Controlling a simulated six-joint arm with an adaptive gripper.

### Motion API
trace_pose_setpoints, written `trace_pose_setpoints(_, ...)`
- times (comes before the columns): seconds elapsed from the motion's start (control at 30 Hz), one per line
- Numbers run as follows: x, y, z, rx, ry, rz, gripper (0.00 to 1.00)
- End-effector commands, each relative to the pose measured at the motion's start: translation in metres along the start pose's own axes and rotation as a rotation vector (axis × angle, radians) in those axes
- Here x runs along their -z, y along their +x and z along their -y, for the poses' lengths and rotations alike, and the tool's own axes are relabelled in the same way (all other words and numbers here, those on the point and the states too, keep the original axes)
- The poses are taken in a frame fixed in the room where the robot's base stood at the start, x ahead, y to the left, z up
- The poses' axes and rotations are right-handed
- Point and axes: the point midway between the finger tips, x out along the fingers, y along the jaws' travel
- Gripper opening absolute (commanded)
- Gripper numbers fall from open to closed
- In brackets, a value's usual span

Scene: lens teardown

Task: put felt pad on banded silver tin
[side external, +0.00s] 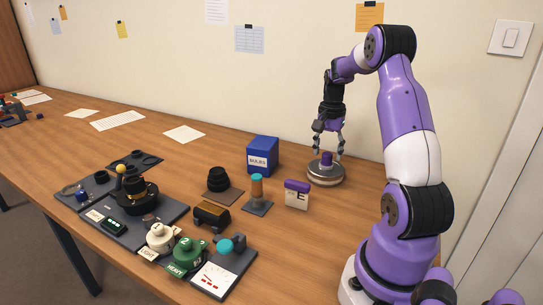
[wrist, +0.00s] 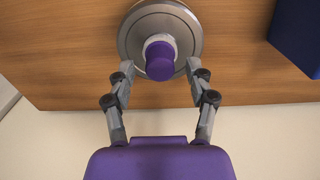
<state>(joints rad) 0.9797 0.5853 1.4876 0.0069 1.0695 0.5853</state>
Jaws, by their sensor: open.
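The banded silver tin (side external: 326,177) is a low round metal tin on the table at the back right; it also shows at the top of the wrist view (wrist: 133,38). A purple knob with a pale round base, seemingly the felt pad (side external: 326,158), sits upright on the tin's top near its middle. It also shows in the wrist view (wrist: 160,60). My gripper (side external: 329,152) is open above the tin. In the wrist view its fingertips (wrist: 160,68) are on either side of the purple knob, with gaps on both sides. The pad's underside is hidden.
A blue bulbs box (side external: 262,156) stands left of the tin. A white and purple box marked E (side external: 297,194) stands in front. A stand with a teal and orange cylinder (side external: 257,190), a black stacked part (side external: 218,180) and dark trays (side external: 100,190) lie further left.

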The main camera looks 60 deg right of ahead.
Motion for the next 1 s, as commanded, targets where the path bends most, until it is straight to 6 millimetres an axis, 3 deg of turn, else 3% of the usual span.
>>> trace_pose_setpoints(0.3,0.001,-0.074,0.001,0.003,0.000,-0.005,0.63)
trace_pose_setpoints(0.53,-0.002,-0.103,0.001,0.002,-0.007,-0.003,0.63)
trace_pose_setpoints(0.63,-0.018,-0.114,0.012,0.015,-0.083,-0.023,0.63)
trace_pose_setpoints(0.77,-0.080,-0.134,0.037,0.066,-0.348,-0.091,0.63)
trace_pose_setpoints(0.83,-0.127,-0.142,0.046,0.108,-0.550,-0.141,0.63)
trace_pose_setpoints(1.0,-0.233,-0.142,0.034,0.231,-1.039,-0.263,0.63)
